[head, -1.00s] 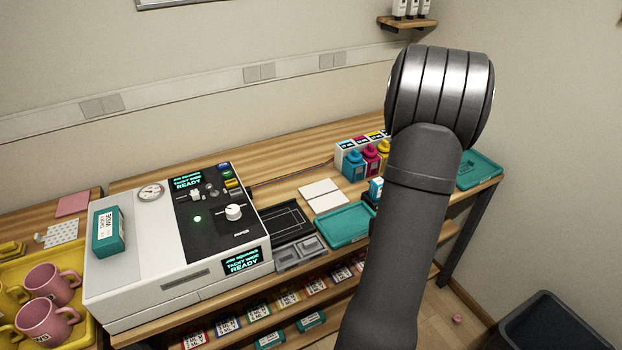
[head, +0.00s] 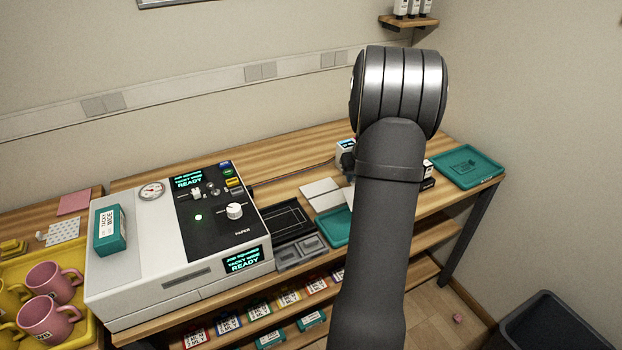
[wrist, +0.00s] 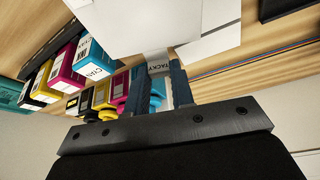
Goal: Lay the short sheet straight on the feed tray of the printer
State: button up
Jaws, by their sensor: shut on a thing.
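In the wrist view my gripper (wrist: 156,74) is shut on a grey tab marked "TACKY" at the edge of a white sheet (wrist: 135,22), the short sheet. The sheet extends forward from the fingers; its far edge is out of frame. In the head view my forearm hides the gripper, and only a white sliver, probably this sheet, shows beside the arm. The printer (head: 140,268) stands at left, with green "READY" displays. Its dark feed tray (head: 290,212) projects from its right side, with no sheet on it.
White sheets (head: 320,192) lie on the bench behind a teal tray (head: 333,228), partly hidden by my arm. Ink bottles (wrist: 68,68) stand left of the gripper in the wrist view. Another teal tray (head: 466,166) is at the bench's right end. A teal box (head: 110,229) sits on the printer.

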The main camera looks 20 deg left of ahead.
jog(key=w+a+n, duration=0.1)
jog(key=w+a, duration=0.2)
jog(key=a, duration=0.6)
jog(key=n+y, duration=0.1)
jog(key=n, duration=0.1)
send_over(266, 179)
jog(key=s+d, duration=0.1)
jog(key=d, duration=0.1)
jog(key=shift+g, duration=0.3)
jog(key=f, duration=0.5)
jog(key=shift+s+a, duration=0.15)
jog(key=shift+a, duration=0.1)
jog(key=shift+a+f, duration=0.3)
jog(key=shift+f, duration=1.85)
jog(key=shift+f, duration=0.1)
jog(key=o, duration=0.9)
jog(key=shift+o, duration=0.2)
